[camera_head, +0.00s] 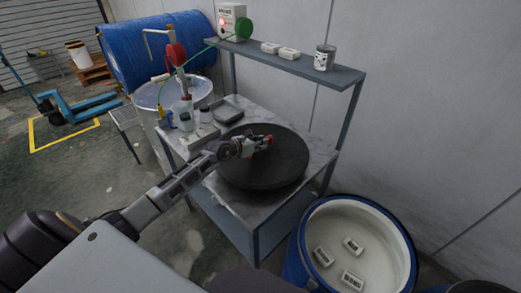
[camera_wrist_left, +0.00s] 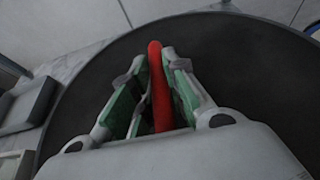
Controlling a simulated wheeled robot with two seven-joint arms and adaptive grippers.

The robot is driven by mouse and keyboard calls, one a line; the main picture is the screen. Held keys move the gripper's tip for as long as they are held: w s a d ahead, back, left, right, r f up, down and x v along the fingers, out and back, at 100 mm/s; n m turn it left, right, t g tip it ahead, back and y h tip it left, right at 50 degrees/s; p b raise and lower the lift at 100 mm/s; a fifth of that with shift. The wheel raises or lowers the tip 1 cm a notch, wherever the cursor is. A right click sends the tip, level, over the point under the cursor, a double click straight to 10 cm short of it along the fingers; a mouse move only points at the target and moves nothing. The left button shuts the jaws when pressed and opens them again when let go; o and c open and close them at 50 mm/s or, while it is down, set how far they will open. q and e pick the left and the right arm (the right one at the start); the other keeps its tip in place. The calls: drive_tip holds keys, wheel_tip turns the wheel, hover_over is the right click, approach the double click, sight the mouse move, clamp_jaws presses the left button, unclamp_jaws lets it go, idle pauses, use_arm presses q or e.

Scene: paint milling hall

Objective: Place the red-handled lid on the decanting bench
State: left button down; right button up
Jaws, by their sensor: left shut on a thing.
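The lid (camera_head: 285,170) is a large dark round disc with a red handle (camera_wrist_left: 156,75). In the head view it is at the decanting bench (camera_head: 244,209), over the front right part of the grey top. I cannot tell whether it rests flat on the top or hangs just above it. My left gripper (camera_head: 266,142) is shut on the red handle near the lid's middle. In the left wrist view my left gripper (camera_wrist_left: 157,70) has its fingers on both sides of the handle. My right gripper is not in view.
A grey tray (camera_head: 227,112), small bottles (camera_head: 205,113) and a white box stand at the bench's back left. A shelf (camera_head: 300,66) above holds a can (camera_head: 324,58) and small boxes. An open blue drum (camera_head: 386,214) with white blocks stands at the right front.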

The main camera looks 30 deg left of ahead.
use_arm(q)
drive_tip(key=shift+f, duration=1.65)
drive_tip(key=shift+f, duration=0.1)
drive_tip(key=c, duration=1.8)
unclamp_jaws()
drive_tip(key=shift+f, duration=0.15)
drive_tip(key=shift+c, duration=0.2)
drive_tip(key=o, duration=0.4)
drive_tip(key=shift+s, duration=0.1)
wheel_tip(320, 180, up, 5)
hover_over(241, 162)
drive_tip(key=shift+d, duration=0.1)
